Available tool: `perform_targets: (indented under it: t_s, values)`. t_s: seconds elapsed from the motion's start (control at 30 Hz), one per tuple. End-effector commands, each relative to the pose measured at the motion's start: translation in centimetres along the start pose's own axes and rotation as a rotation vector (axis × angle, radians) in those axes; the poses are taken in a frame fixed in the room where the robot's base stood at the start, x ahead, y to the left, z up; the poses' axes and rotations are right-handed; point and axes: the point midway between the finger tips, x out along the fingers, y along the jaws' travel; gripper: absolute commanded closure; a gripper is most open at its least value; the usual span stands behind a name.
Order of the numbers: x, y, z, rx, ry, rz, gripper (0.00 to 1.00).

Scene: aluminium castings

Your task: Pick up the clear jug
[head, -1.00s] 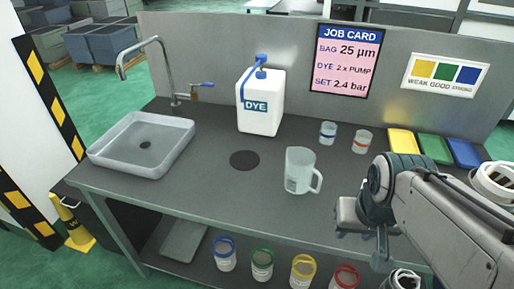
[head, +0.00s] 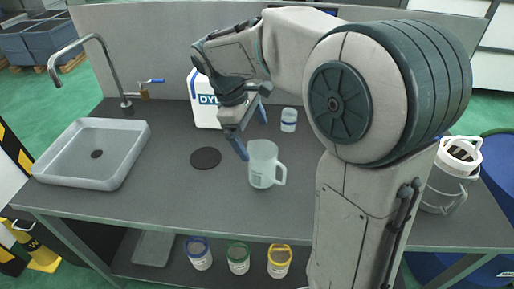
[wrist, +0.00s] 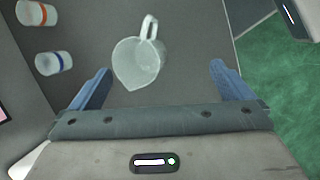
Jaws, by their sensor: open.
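The clear jug (head: 263,165) stands upright on the grey bench, its handle toward the right in the head view. In the wrist view the jug (wrist: 136,62) is seen from above, with its handle toward the top of the picture. My gripper (head: 252,130) is open and empty, with blue fingers, just above and beside the jug's rim in the head view. In the wrist view my gripper (wrist: 160,80) has its two fingers spread wide, with the jug lying beyond and between them. I see no contact with the jug.
A sink tray (head: 95,150) with a tap stands at the left. The white dye container (head: 206,112) is partly hidden behind my arm. A blue-banded cup (head: 289,120) stands behind the jug. A dark round disc (head: 205,158) lies left of the jug.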

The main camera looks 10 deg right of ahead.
Motion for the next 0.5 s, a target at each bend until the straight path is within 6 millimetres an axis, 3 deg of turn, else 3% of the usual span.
perform_targets:
  t_s: [0.2,0.37,0.5]
  values:
    - [-0.4,3.3,-3.5,-0.227,-0.052,-0.028,0.00]
    - [-0.5,4.3,-4.5,-0.303,-0.066,-0.040,0.00]
    - [0.7,4.6,-4.6,-0.321,-0.070,-0.045,0.00]
